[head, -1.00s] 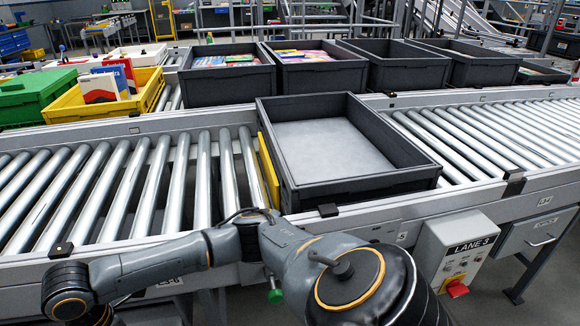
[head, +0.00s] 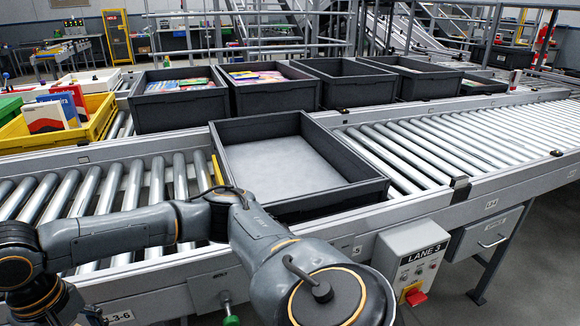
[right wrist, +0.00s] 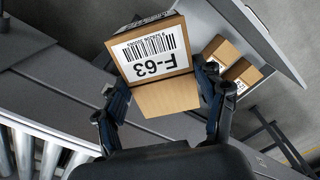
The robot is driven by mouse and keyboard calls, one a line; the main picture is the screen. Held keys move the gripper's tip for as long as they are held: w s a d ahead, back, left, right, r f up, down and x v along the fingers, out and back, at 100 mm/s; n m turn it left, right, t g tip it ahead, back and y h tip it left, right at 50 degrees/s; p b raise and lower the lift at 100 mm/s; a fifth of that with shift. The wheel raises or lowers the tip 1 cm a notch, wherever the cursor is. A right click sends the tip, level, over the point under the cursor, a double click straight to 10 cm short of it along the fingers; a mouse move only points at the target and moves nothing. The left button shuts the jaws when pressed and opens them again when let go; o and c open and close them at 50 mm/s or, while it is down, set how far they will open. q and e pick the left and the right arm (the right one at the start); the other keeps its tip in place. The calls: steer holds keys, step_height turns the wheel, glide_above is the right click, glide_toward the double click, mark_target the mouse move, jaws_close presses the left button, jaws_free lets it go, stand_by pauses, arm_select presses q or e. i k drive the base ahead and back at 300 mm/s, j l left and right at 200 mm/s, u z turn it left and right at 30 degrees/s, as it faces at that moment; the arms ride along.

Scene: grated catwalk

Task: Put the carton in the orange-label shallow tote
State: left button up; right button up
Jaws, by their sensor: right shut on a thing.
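The carton (right wrist: 150,57) is a brown box with a white barcode label reading F-63, seen in the right wrist view. My right gripper (right wrist: 160,88) is shut on it, one finger on each side. In the head view, a shallow dark grey tote (head: 354,195) stands on the near roller conveyor and looks empty, with a pale floor. A yellow strip shows beside its left wall; I see no orange label on its visible sides. The carton and both grippers are out of the head view.
Two other brown cartons (right wrist: 220,51) (right wrist: 243,72) lie on a grey surface in the right wrist view. Behind the tote stand several dark totes (head: 180,112), some with contents, and a yellow bin (head: 95,127). A LANE 3 control box (head: 405,262) hangs at the conveyor's front.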

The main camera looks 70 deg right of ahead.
mark_target(292, 186)
steer(key=k+l+z, duration=0.2)
steer(key=k+l, duration=0.2)
steer(key=k, duration=0.2)
steer(key=k+l+z, duration=0.2)
steer(key=k+l, duration=0.35)
steer(key=k, duration=0.05)
